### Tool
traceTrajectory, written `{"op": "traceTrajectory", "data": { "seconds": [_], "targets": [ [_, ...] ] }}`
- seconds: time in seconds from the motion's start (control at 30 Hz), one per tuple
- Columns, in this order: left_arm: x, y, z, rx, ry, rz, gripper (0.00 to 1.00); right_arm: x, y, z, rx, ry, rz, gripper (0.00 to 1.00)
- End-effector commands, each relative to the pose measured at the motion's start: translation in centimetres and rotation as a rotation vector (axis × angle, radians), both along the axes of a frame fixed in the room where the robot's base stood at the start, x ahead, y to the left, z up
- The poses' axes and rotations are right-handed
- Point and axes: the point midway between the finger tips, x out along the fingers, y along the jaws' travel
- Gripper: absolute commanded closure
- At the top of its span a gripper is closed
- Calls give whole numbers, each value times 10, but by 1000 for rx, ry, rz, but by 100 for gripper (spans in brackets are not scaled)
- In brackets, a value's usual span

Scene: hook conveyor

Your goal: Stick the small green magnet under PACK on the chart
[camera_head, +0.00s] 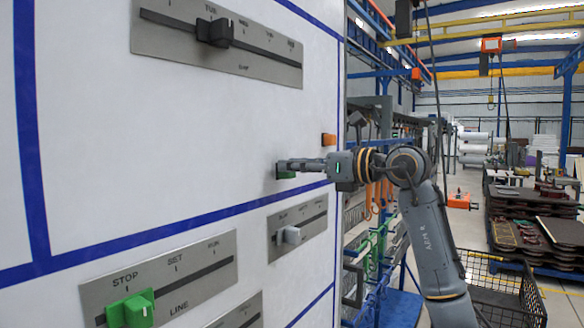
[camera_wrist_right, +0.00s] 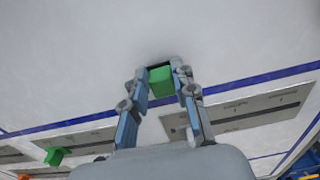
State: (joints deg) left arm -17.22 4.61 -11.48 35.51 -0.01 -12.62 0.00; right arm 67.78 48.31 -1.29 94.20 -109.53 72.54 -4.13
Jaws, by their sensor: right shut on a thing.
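The small green magnet (camera_head: 287,175) is at the white board with blue lines (camera_head: 110,150), a little above a blue line. My right gripper (camera_head: 282,166) is shut on it. In the right wrist view the magnet (camera_wrist_right: 160,82) sits between the two fingers, close to the white surface; I cannot tell whether it touches. No PACK label can be read in either view. My left gripper is not in view.
Below are grey slider panels, one with a green knob (camera_head: 131,310) by STOP and one with a pale knob (camera_head: 290,235). Another panel with a black knob (camera_head: 214,32) is above.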

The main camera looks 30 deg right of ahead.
Motion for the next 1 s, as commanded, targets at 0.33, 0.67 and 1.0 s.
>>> {"op": "traceTrajectory", "data": {
  "seconds": [0.33, 0.67, 1.0],
  "targets": [
    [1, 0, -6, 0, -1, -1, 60, -13, -6, 0, 0, -1, -1, 98],
    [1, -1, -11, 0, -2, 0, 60, -26, -11, 0, 0, -1, -1, 98],
    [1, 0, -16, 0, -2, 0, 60, -38, -16, -1, 0, 0, -1, 98]
  ]
}}
